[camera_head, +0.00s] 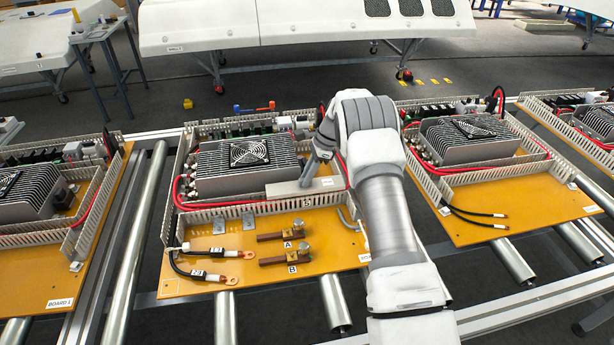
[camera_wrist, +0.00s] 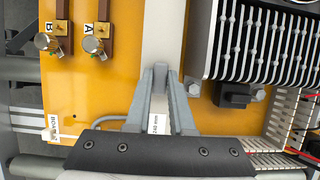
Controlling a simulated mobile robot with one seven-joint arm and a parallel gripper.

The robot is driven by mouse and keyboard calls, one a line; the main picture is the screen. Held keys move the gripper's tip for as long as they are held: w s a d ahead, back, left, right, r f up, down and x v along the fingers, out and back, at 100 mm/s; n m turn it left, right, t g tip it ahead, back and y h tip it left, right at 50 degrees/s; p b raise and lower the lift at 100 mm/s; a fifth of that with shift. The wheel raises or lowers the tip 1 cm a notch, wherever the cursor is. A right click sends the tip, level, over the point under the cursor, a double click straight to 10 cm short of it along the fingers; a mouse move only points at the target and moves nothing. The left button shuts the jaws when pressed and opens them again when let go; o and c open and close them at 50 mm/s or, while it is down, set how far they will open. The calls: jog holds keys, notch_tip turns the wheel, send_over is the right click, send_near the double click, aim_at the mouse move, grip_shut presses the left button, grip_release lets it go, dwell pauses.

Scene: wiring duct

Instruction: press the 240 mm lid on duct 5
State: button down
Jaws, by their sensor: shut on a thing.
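The 240 mm lid (camera_head: 330,184) is a pale grey strip held level over the middle board, in front of the finned unit. In the wrist view the lid (camera_wrist: 164,30) runs up the picture, with a "240 mm" label between the fingers. My gripper (camera_head: 306,181) is shut on it; both fingers show in the wrist view (camera_wrist: 164,72). Duct 5 (camera_head: 258,210) is the slotted grey channel along the front of the finned unit, marked "5". The lid appears just above or at its right part; I cannot tell whether they touch. In the wrist view the lid hides the duct.
The finned unit with a fan (camera_head: 228,165) stands just behind the duct. Copper bars A (camera_head: 270,236) and B (camera_head: 275,261) and two black cables lie in front. A red cable (camera_head: 178,190) bends at the left. Neighbouring boards sit on both sides.

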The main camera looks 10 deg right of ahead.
jog(key=shift+f+b, duration=0.75)
jog(key=shift+f, duration=0.55)
jog(key=c, duration=0.7)
grip_release()
jog(key=shift+r, duration=0.1)
jog(key=v, duration=1.7)
jog(key=shift+r+p, duration=0.2)
jog(key=shift+p, duration=0.25)
jog(key=shift+s, duration=0.1)
